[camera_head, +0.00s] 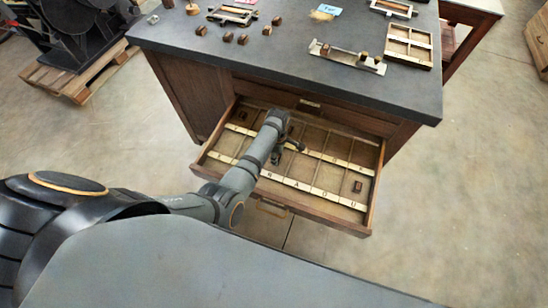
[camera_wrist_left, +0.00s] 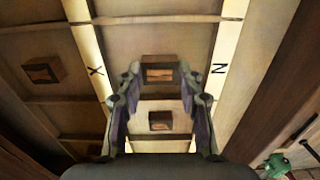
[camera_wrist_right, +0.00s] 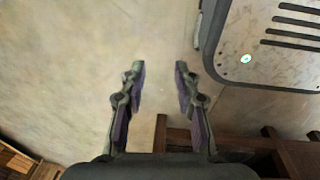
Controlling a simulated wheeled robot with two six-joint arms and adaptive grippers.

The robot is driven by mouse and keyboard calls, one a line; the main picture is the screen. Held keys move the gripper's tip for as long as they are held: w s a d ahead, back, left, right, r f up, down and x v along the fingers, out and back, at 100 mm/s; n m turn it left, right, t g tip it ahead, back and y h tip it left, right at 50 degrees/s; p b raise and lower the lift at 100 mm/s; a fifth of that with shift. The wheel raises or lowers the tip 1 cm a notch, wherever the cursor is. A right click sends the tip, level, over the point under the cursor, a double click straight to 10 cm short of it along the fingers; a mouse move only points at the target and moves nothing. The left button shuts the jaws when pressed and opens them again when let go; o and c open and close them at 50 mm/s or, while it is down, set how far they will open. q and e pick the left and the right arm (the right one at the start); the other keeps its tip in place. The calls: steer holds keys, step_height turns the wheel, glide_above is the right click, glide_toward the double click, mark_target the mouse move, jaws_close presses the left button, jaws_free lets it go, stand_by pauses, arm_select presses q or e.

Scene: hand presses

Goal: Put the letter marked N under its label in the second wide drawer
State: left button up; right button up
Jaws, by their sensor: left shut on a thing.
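The open wide drawer (camera_head: 205,170) juts from the bench front, with pale label strips dividing its compartments. In the left wrist view, a strip marked N (camera_wrist_left: 218,69) lies right of my left gripper (camera_wrist_left: 160,76) and a strip marked X (camera_wrist_left: 96,71) lies left. My left gripper is shut on a small wooden letter block (camera_wrist_left: 158,74) at its fingertips; its mark is unreadable. In the head view that gripper (camera_head: 291,145) is over the drawer, its block hidden. My right gripper (camera_wrist_right: 160,75) is open and empty above the floor.
Other small blocks lie in the drawer: one between my left fingers in view (camera_wrist_left: 160,121), one to the left (camera_wrist_left: 43,71), one near the drawer's right side (camera_head: 357,186). The bench top (camera_head: 410,85) holds several blocks, a metal stick and a divided tray (camera_head: 408,47).

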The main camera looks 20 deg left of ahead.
arm_select(q)
steer(key=shift+w+a+f, duration=0.1)
steer(key=shift+a+f, duration=0.1)
steer(key=shift+f, duration=0.25)
steer(key=shift+c, duration=0.3)
steer(key=shift+d+r, duration=0.1)
steer(key=shift+d+f, duration=0.1)
steer(key=shift+f, duration=0.1)
steer(key=o, duration=0.9)
arm_select(e)
steer(key=shift+w+a+f, duration=0.35)
steer(key=shift+a+f, duration=0.15)
steer(key=shift+a, duration=0.3)
steer(key=shift+d, duration=0.15)
arm_select(q)
steer(key=shift+r, duration=0.2)
step_height(320, 180, up, 12)
steer(key=p, duration=1.3)
arm_select(e)
step_height(320, 180, up, 13)
